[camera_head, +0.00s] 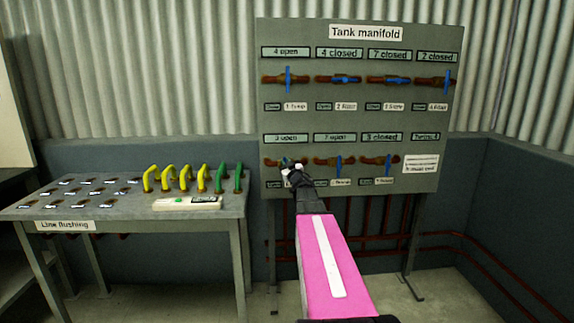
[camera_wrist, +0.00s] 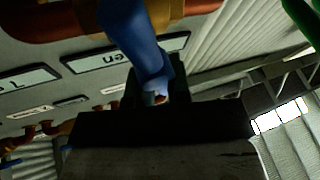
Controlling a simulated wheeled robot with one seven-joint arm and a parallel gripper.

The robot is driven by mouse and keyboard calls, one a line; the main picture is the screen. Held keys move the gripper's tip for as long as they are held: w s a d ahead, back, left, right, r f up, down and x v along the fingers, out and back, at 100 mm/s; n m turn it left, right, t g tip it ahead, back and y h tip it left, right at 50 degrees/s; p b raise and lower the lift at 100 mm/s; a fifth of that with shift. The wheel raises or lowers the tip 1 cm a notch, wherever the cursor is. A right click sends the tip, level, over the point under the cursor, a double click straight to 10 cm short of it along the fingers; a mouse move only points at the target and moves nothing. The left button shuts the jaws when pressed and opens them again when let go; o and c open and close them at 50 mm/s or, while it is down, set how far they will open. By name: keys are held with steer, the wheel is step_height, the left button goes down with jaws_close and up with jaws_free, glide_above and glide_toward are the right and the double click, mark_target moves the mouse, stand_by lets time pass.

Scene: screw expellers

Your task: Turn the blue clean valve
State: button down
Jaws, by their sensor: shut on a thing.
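The Tank manifold board (camera_head: 357,122) carries two rows of copper-coloured valves with blue handles. My gripper (camera_head: 291,172) is at the leftmost valve of the lower row, which hides most of that valve. In the wrist view my gripper (camera_wrist: 155,92) is shut on a blue valve handle (camera_wrist: 138,38), with the orange-brown pipe (camera_wrist: 60,18) behind it. The small labels under this valve are partly covered in the head view, so I cannot read whether one says clean.
Other blue-handled valves stand close by, such as the one to the right (camera_head: 338,165). A Line flushing table (camera_head: 130,207) with yellow and green handles is at left. Red pipes (camera_head: 385,220) run below the board. A corrugated wall is behind.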

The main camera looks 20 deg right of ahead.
steer(key=n, duration=0.1)
steer(key=n+g+y, duration=0.1)
steer(key=n, duration=0.1)
steer(key=a+n+g, duration=0.1)
steer(key=n, duration=0.1)
steer(key=shift+w+f+y, duration=0.1)
steer(key=shift+f+y, duration=0.1)
steer(key=shift+y, duration=0.1)
steer(key=shift+a+f+n+g, duration=0.2)
steer(key=shift+n+g, duration=0.3)
steer(key=shift+n, duration=0.55)
steer(key=shift+a+f+n+g, duration=0.15)
steer(key=shift+n+g, duration=0.35)
steer(key=shift+n, duration=0.55)
steer(key=shift+d+f, duration=0.1)
steer(key=c, duration=1.1)
jaws_free()
steer(key=s+d, duration=0.2)
steer(key=s, duration=0.8)
steer(key=shift+s+r, duration=0.2)
steer(key=shift+s, duration=0.05)
